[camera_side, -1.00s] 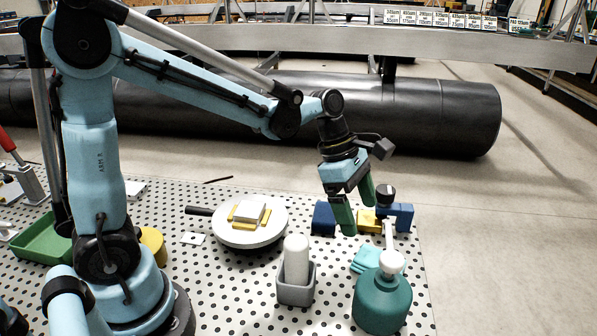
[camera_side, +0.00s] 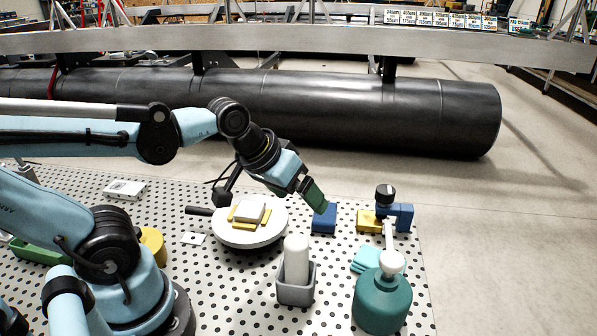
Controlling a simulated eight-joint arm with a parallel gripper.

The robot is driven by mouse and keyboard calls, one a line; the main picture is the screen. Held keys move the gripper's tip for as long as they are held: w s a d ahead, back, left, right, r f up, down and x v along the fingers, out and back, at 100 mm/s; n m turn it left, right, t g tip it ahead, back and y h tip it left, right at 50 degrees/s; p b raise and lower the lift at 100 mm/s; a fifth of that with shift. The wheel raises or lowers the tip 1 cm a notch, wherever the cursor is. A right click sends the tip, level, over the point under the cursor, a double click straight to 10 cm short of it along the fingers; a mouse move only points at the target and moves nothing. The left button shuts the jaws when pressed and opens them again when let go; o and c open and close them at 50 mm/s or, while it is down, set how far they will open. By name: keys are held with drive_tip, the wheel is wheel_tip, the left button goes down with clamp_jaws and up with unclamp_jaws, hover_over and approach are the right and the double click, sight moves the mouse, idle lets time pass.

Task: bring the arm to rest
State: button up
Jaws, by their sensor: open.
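My gripper (camera_side: 315,200) has green fingers and points down to the right, above the table. It is open, with nothing seen between its fingers; the fingers overlap from this side. It hangs in front of and just left of a blue block (camera_side: 325,218), and I cannot tell whether it touches the block. My arm is folded low, with its forearm level across the left of the view.
A round white plate (camera_side: 235,237) carries a yellow piece and a pale block (camera_side: 250,212). A grey holder (camera_side: 296,290) with a white cylinder, a teal bottle (camera_side: 383,303), folded teal cloth (camera_side: 366,260), and yellow (camera_side: 369,221) and blue blocks (camera_side: 402,215) stand right. A black pontoon (camera_side: 350,105) lies behind.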

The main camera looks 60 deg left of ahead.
drive_tip(key=m, duration=0.1)
drive_tip(key=s+m, duration=0.1)
drive_tip(key=shift+a+f+m+t, duration=0.15)
drive_tip(key=shift+a+m+t, duration=0.15)
drive_tip(key=shift+m, duration=0.1)
idle(1.1)
